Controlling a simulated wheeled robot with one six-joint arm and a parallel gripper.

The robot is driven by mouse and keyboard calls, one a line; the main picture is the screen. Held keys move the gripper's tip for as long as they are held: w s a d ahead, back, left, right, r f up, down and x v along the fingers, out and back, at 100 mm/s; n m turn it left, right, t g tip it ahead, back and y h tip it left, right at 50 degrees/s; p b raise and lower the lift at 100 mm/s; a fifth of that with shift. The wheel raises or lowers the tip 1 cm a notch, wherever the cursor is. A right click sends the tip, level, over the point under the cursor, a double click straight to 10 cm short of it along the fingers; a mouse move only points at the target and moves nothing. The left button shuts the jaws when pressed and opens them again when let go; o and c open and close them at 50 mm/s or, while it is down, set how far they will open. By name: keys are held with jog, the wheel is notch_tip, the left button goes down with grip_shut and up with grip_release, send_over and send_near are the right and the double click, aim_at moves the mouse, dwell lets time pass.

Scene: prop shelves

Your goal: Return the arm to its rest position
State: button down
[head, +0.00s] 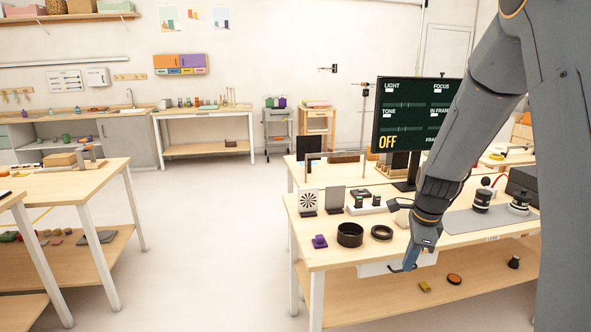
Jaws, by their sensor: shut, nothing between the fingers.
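My arm (480,110) comes down from the upper right of the head view, bent at the elbow, in front of the right-hand table (330,257). My gripper (406,265) points downward at the table's front edge. It is shut with nothing between the fingers. In the picture it overlaps a white drawer-like box under the tabletop; I cannot tell whether it touches it.
The tabletop holds a black ring-shaped container (350,235), a flatter black ring (382,232), a purple piece (320,241) and a small fan (308,202). A monitor (405,112) reading OFF stands behind. The floor (215,240) to the left is clear.

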jog(key=s+a+r+n, duration=0.1)
jog(key=s+a+n, duration=0.4)
jog(key=s+n, duration=0.5)
jog(key=s+a+r+n, duration=0.2)
jog(key=s+a+n, duration=0.4)
jog(key=s+n, duration=0.5)
jog(key=shift+s+g, duration=0.15)
jog(key=shift+g, duration=0.25)
jog(key=shift+r, duration=0.1)
